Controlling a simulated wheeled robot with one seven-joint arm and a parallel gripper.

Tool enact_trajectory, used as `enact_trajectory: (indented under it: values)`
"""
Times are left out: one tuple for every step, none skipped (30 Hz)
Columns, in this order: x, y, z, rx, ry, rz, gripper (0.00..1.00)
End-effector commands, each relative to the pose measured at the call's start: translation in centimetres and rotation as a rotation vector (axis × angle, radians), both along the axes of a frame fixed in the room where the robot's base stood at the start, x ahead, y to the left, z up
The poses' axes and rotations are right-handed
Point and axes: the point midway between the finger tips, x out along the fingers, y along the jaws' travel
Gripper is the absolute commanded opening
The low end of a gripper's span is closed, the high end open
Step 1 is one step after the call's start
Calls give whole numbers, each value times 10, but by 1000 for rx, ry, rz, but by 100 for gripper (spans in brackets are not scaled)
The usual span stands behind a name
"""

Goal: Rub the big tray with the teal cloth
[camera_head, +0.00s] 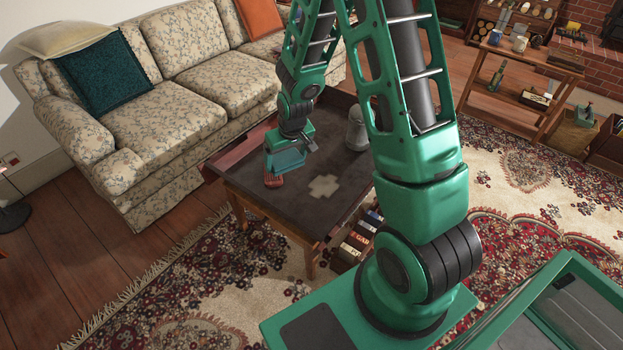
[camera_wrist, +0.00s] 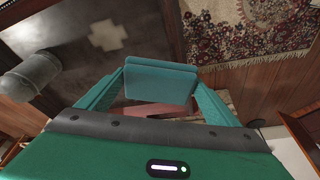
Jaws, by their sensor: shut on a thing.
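The big tray (camera_head: 345,200) is the dark, flat top on a low wooden table, with a pale cross-shaped patch (camera_head: 325,186) on it. The tray (camera_wrist: 135,65) and patch (camera_wrist: 108,36) also show in the wrist view. My gripper (camera_head: 285,163) is over the tray's left part, pointing down. In the wrist view my gripper (camera_wrist: 160,88) is shut on the teal cloth (camera_wrist: 160,80), which looks like a folded pad between the fingers. A reddish thing (camera_head: 273,181) shows just below the gripper. I cannot tell whether the cloth touches the tray.
A grey metal vessel (camera_head: 356,130) stands on the tray's far right part. A floral sofa (camera_head: 170,110) is close behind the table. A box of books (camera_head: 358,240) sits at the table's near side. The patterned rug (camera_head: 250,270) is clear at the front left.

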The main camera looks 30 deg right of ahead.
Motion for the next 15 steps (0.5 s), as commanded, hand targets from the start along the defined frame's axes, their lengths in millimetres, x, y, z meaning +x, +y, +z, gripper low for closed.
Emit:
enact_trajectory:
  values:
    - [0, 3, 0, 1, 0, 4, 64]
    - [0, 4, 0, 0, 0, 6, 64]
    - [1, 6, 0, 1, 0, 9, 64]
    - [1, 7, 0, 1, 0, 11, 64]
    - [1, 9, 0, 0, 0, 13, 64]
    - [1, 10, 0, 1, 0, 15, 64]
    - [1, 11, 0, 0, 0, 16, 64]
    - [1, 12, 0, 0, 0, 17, 64]
    - [2, 12, -1, 0, 0, 17, 64]
    - [2, 12, -2, 0, 1, 14, 64]
    - [3, 11, -4, 0, 1, 9, 64]
    - [5, 8, -8, 0, 2, 0, 64]
    - [7, 5, -12, 0, 3, -10, 64]
    - [9, 2, -17, 0, 3, -23, 64]
    - [12, -4, -26, 0, 6, -42, 64]
